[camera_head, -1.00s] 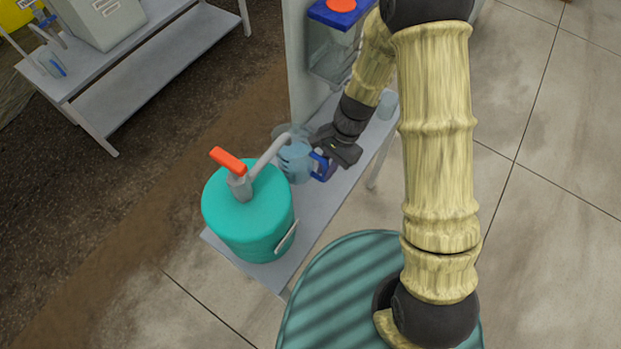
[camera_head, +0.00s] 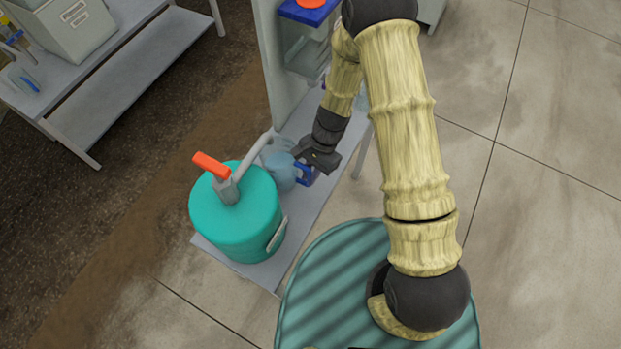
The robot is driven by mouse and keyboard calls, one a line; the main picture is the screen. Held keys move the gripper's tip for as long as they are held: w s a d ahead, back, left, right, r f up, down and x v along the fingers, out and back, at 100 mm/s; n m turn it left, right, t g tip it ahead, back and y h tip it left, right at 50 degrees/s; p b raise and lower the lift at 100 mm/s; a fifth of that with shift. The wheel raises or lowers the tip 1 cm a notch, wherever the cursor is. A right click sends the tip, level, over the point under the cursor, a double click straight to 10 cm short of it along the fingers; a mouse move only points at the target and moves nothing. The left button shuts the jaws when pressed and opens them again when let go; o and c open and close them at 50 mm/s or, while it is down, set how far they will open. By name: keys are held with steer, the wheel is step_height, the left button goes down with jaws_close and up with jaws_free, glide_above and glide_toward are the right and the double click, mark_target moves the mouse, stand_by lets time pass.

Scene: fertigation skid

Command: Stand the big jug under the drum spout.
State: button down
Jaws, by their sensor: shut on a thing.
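The teal drum (camera_head: 238,222) stands on the near end of a grey bench. Its grey spout (camera_head: 257,150) rises from the top and curves over to the right, beside an orange lever (camera_head: 211,165). A translucent blue jug (camera_head: 283,176) with a dark blue handle (camera_head: 305,175) is just right of the drum, at the spout's end. My gripper (camera_head: 308,164) is shut on the jug's handle from the right. The jug looks upright. I cannot tell whether its base touches the bench, or whether its mouth is exactly below the spout tip.
The grey bench (camera_head: 268,272) runs from the drum back to a pale upright panel (camera_head: 283,75) carrying a blue-and-orange unit (camera_head: 312,8). Another clear vessel lies partly hidden behind my arm. A second bench (camera_head: 125,85) with a grey box stands at upper left.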

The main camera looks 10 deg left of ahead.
steer(key=shift+f+p, duration=0.3)
steer(key=shift+f, duration=1.5)
steer(key=shift+s, duration=0.1)
steer(key=c, duration=1.4)
jaws_free()
steer(key=shift+f, duration=0.15)
steer(key=shift+c, duration=0.2)
steer(key=shift+o, duration=0.2)
steer(key=b+v, duration=0.2)
steer(key=v, duration=1)
